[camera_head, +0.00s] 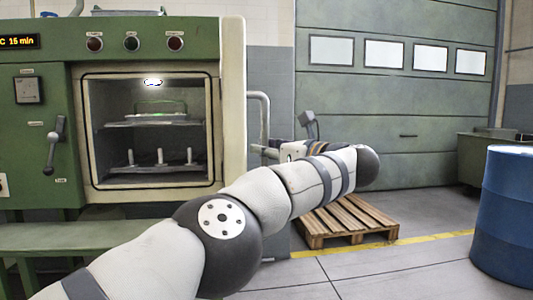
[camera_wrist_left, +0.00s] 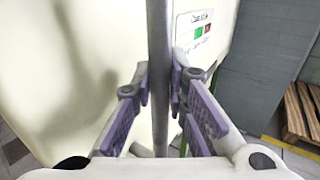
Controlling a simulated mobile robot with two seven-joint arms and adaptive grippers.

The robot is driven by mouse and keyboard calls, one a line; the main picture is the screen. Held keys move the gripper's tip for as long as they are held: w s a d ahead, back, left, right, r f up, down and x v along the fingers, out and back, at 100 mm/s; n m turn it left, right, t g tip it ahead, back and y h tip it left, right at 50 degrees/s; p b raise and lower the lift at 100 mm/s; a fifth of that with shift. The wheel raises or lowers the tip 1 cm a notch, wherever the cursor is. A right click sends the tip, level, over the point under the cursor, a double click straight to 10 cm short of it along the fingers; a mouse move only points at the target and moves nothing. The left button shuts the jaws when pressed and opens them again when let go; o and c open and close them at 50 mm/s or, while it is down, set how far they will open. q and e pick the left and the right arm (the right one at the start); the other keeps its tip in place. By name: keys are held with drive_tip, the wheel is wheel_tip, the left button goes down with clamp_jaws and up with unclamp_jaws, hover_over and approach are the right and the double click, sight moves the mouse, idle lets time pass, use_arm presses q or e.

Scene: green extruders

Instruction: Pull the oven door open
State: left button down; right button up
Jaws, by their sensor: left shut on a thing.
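The green oven (camera_head: 45,95) stands at the left in the head view. Its cream door (camera_head: 233,100) is swung open and seen nearly edge-on at the right of the lit opening. The vertical grey handle bar (camera_head: 265,112) stands off the door's right side. My left gripper (camera_head: 262,150) is at the lower part of this bar. In the left wrist view the purple-padded fingers of the gripper (camera_wrist_left: 160,85) are closed around the bar (camera_wrist_left: 159,40), beside the cream door face (camera_wrist_left: 60,60). My right gripper is out of view.
Inside the oven are a tray (camera_head: 152,120) on a rack and several small posts below. A wooden pallet (camera_head: 345,222) lies on the floor to the right, behind my arm. A blue drum (camera_head: 505,220) stands far right. A green bench (camera_head: 60,236) is below the oven.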

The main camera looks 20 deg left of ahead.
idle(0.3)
use_arm(q)
drive_tip(key=c, duration=1.6)
unclamp_jaws()
drive_tip(key=shift+o, duration=0.2)
drive_tip(key=v, duration=1.2)
